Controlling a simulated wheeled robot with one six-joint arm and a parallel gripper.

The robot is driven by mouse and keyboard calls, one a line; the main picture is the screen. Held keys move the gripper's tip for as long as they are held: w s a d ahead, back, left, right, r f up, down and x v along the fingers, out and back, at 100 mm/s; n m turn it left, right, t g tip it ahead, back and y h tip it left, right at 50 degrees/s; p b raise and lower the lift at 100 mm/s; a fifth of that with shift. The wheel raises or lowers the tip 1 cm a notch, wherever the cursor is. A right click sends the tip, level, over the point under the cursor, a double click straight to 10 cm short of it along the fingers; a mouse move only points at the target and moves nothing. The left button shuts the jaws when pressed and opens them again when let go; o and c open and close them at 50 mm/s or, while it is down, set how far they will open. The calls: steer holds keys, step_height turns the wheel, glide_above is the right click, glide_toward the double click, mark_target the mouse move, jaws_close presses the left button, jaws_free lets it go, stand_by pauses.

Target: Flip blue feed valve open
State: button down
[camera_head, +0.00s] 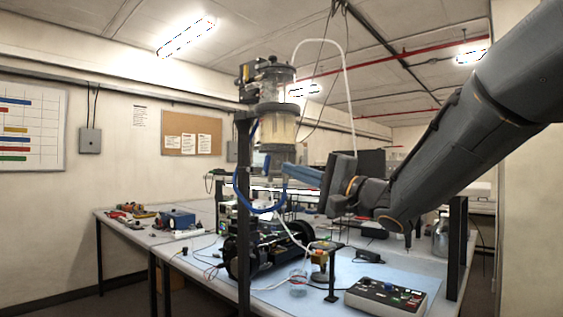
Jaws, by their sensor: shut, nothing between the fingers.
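A clear upright cylinder (275,126) with pale contents in its lower part is held on a black post frame. A blue hose (262,210) loops from the frame's left side below the cylinder and rises on the right. My gripper (292,172) comes in from the right, just below and right of the cylinder. It is shut and empty. A blue elongated part lies at its front, close to the hose; I cannot tell whether it is my fingers or the valve's handle. The feed valve itself is not clearly visible, and contact cannot be told.
The long workbench (345,278) holds a black horizontal machine (268,252) under the cylinder, a control box (386,298) at the front right, a glass beaker (298,283) and a blue box (178,220) at the left. A black post (244,220) stands left.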

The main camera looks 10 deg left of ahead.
steer(key=b+v, duration=0.1)
steer(key=v, duration=0.7)
steer(key=shift+s+d+f+b, duration=0.15)
steer(key=shift+d+f+b, duration=0.05)
steer(key=shift+d+b, duration=0.15)
